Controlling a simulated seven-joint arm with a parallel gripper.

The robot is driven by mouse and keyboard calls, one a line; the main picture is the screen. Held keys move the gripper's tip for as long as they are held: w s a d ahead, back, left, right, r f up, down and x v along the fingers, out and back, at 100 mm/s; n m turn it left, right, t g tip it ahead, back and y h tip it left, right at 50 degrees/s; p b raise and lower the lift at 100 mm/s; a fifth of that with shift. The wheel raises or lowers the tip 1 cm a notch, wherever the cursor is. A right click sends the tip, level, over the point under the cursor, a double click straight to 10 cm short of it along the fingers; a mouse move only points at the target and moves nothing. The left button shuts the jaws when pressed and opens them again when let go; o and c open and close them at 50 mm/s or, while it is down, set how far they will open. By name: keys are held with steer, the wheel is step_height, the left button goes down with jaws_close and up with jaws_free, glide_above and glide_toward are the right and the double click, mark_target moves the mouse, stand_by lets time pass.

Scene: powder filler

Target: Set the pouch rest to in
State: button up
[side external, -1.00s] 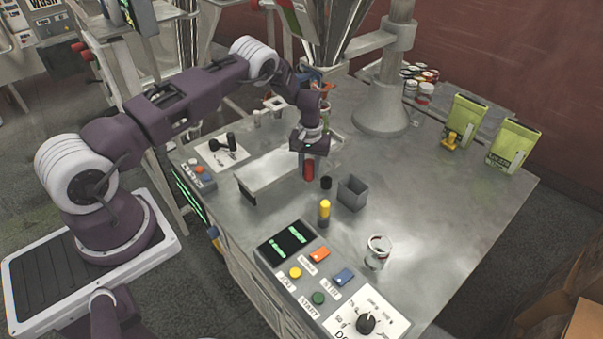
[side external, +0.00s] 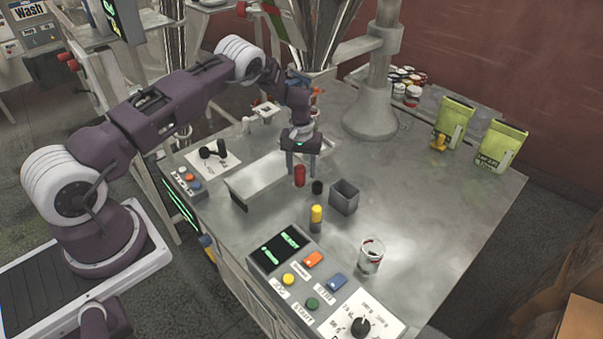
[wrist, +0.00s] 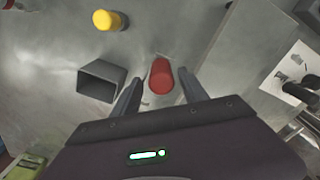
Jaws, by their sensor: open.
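A red upright knob (side external: 300,175) stands on the steel worktop beside a long pale metal plate (side external: 262,180). I take the knob and plate to belong to the pouch rest, but their join is not clear. My gripper (side external: 301,168) is above the knob, pointing down. In the wrist view, the red knob (wrist: 161,76) shows between the two open fingers (wrist: 160,88), with a gap on each side. The plate also shows in the wrist view (wrist: 228,50), right of the knob.
A short black cylinder (side external: 318,187), a grey open box (side external: 344,197) and a yellow-topped knob (side external: 316,217) stand close by. A glass jar (side external: 371,256) and a button panel (side external: 300,265) are nearer. Green pouches (side external: 502,147) stand at the right. The right worktop is mostly clear.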

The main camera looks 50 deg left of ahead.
steer(key=shift+r, duration=2.6)
steer(key=s+d+r+m+t, duration=0.1)
steer(key=s+d+r, duration=0.2)
steer(key=r, duration=0.7)
steer(key=s+d+r+m+t, duration=0.1)
steer(key=s+d+r, duration=0.2)
steer(key=r, duration=0.7)
steer(key=s+d+r+m+t, duration=0.1)
steer(key=s+d+r, duration=0.25)
steer(key=r, duration=0.65)
steer(key=s+d+r+m+t, duration=0.1)
steer(key=s+d+r, duration=0.15)
steer(key=s, duration=0.35)
steer(key=s+d+r+m, duration=0.1)
steer(key=s+r, duration=0.3)
steer(key=s, duration=0.1)
steer(key=s+d+f+m+t, duration=0.1)
steer(key=s+m, duration=0.1)
steer(key=s, duration=1.4)
steer(key=shift+d+f+t, duration=0.2)
steer(key=shift+d+t, duration=0.1)
steer(key=shift+d, duration=0.05)
